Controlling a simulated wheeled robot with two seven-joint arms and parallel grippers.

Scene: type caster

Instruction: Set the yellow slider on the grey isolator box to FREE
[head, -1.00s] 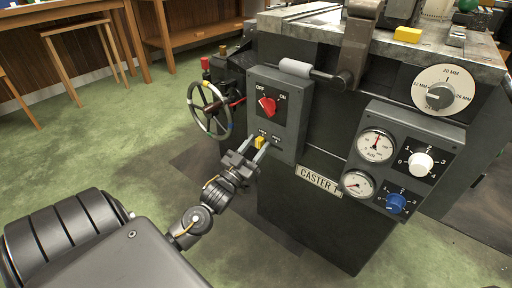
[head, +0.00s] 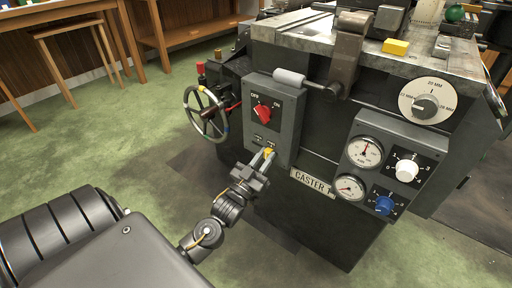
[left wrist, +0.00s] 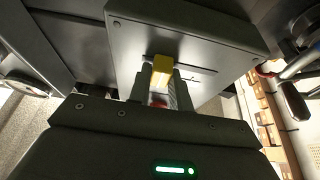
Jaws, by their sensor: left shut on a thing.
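The grey isolator box (head: 287,128) is fixed to the front of the caster machine; its red rotary switch (head: 263,111) sits between OFF and ON labels. The small yellow slider (head: 268,153) is low on the box, under the right one of two small labels too small to read. My left gripper (head: 265,158) reaches up from below and is shut on the slider. In the left wrist view the slider (left wrist: 161,70) sits between the two fingertips (left wrist: 158,88), with a dark slot line running to its right. My right gripper is not in view.
A spoked handwheel (head: 206,113) stands just left of the box. A lever with a pale grip (head: 290,77) juts out above it. Gauges (head: 364,152) and knobs are on a panel to the right. The green floor at left is open.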

